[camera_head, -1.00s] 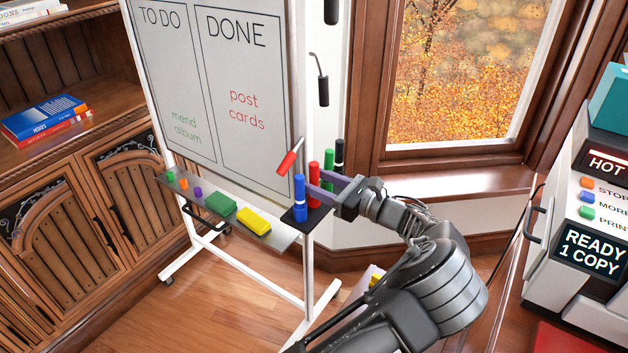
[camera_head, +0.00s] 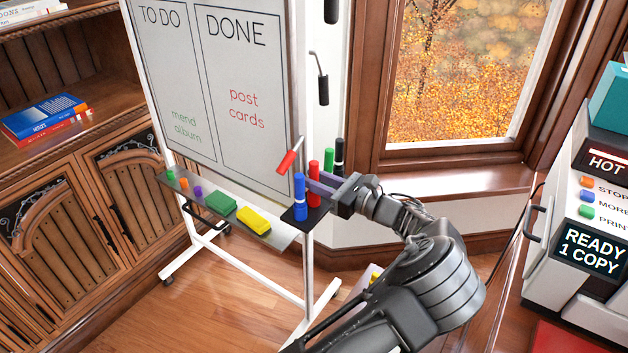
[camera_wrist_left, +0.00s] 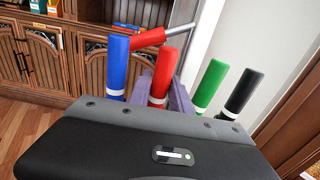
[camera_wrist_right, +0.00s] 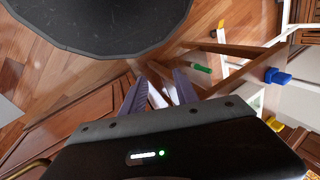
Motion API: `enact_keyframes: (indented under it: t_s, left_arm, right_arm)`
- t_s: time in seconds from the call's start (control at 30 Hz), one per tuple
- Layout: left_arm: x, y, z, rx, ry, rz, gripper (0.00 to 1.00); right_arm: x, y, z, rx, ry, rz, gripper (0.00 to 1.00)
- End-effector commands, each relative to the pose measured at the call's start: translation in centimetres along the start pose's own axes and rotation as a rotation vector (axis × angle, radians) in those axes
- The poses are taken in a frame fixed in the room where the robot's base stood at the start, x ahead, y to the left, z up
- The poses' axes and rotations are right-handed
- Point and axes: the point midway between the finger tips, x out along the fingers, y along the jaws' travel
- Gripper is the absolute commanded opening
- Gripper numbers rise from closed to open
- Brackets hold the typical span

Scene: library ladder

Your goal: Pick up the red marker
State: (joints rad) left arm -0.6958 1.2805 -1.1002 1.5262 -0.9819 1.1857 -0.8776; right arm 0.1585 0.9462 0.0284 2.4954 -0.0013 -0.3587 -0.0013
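The red marker (camera_head: 314,183) stands upright in a dark holder (camera_head: 292,216) at the right end of the whiteboard's tray, between the blue marker (camera_head: 299,197) and the green marker (camera_head: 328,162). The black marker (camera_head: 339,155) is behind them. My left gripper (camera_head: 319,186) reaches in from the right at the red marker. In the left wrist view its two purple fingers (camera_wrist_left: 161,92) lie on either side of the red marker (camera_wrist_left: 162,76) and look open around it; contact is hard to tell. My right gripper (camera_wrist_right: 159,78) is open and empty, away from the holder.
A red-handled tool (camera_head: 288,161) hangs just above the holder, close to the markers. The tray (camera_head: 190,203) also carries a green block (camera_head: 220,204), a yellow block (camera_head: 254,221) and small coloured pieces. A copier (camera_head: 585,225) stands at right, with a window behind.

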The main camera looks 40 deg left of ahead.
Motion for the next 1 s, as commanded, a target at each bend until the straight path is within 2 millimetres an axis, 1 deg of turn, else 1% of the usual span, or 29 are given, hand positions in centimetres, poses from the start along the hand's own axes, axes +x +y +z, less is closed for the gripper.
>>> enact_keyframes:
  t_s: [0.03, 0.2, 0.27, 0.3, 0.8, 1.0]
  left_arm:
    - [0.00, 0.00, 0.00, 0.000, 0.000, 0.000, 0.20]
    - [0.00, 0.00, 0.00, 0.000, 0.000, 0.000, 0.06]
    - [0.00, 0.00, 0.00, 0.000, 0.000, 0.000, 0.01]
    - [0.00, 0.00, 0.00, 0.000, 0.000, 0.000, 0.00]
    - [0.00, 0.00, 0.08, 0.000, 0.000, 0.000, 0.00]
    - [-0.01, -0.02, 0.88, -0.001, 0.000, 0.000, 0.00]
  right_arm:
    - [0.00, 0.00, 0.00, 0.000, 0.000, 0.000, 0.36]
    - [0.00, 0.00, -0.01, 0.000, 0.000, 0.000, 0.36]
    - [0.00, 0.00, -0.01, 0.000, 0.000, 0.000, 0.36]
    - [0.00, 0.00, 0.00, 0.000, 0.000, 0.000, 0.36]
    - [-0.01, 0.00, 0.00, 0.000, 0.000, 0.000, 0.36]
    - [-0.06, -0.03, 0.00, 0.000, 0.000, 0.000, 0.36]
